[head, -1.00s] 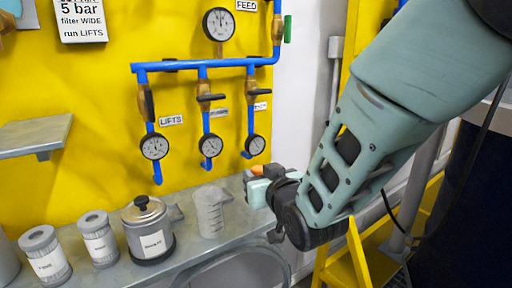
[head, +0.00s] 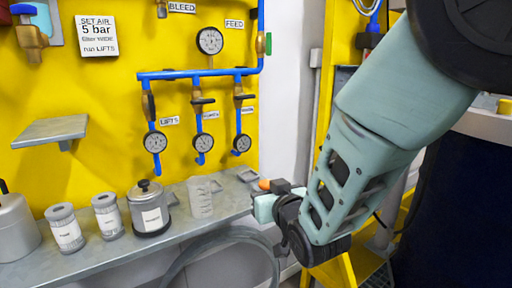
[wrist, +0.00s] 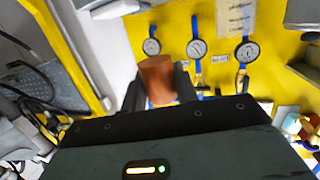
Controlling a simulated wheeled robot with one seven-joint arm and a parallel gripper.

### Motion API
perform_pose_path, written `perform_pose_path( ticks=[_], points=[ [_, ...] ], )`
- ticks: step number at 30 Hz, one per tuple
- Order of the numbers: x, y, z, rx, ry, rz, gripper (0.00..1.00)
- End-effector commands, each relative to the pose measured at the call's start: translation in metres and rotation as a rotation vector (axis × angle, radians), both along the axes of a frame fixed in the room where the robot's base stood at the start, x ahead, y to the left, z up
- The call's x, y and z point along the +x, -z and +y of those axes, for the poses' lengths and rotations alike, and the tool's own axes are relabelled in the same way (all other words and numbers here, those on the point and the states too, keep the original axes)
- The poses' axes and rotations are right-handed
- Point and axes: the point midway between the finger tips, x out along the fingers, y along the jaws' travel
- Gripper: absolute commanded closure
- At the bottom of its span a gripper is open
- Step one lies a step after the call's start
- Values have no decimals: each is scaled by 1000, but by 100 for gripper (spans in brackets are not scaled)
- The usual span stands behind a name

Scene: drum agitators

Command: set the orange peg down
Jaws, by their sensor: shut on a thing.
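The orange peg (wrist: 158,80) is between the fingers of my gripper (wrist: 160,95) in the wrist view. In the head view only a small orange part of the peg (head: 264,184) shows above my gripper (head: 268,197). My gripper is shut on the peg. It is at the right end of the grey metal shelf (head: 180,238), near its edge. I cannot tell the exact height above the shelf. The peg's lower part is hidden by the gripper.
A clear measuring beaker (head: 200,197), a lidded grey pot (head: 149,210) and labelled canisters (head: 66,229) stand on the shelf left of my gripper. A small wall shelf (head: 50,131) is empty. Blue pipes with gauges (head: 155,142) run along the yellow panel. A hose (head: 230,235) hangs below the shelf edge.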

Motion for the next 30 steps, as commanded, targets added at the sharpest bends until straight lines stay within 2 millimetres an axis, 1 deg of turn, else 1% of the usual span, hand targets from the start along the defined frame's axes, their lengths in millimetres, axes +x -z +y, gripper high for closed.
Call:
perform_pose_path(
  ticks=[8, 11, 14, 17, 18, 22, 27, 30],
  points=[
    [17, 23, -33, -3, 67, -1, 93],
    [23, 35, -51, -4, 99, -3, 93],
    [30, 50, -74, -6, 137, -5, 93],
    [36, 68, -107, -8, 184, -8, 93],
    [38, 76, -122, -10, 204, -9, 93],
    [36, 102, -171, -12, 261, -13, 93],
    [23, 131, -233, -11, 316, -11, 93],
    [12, 144, -262, -10, 337, -8, 93]
  ],
)
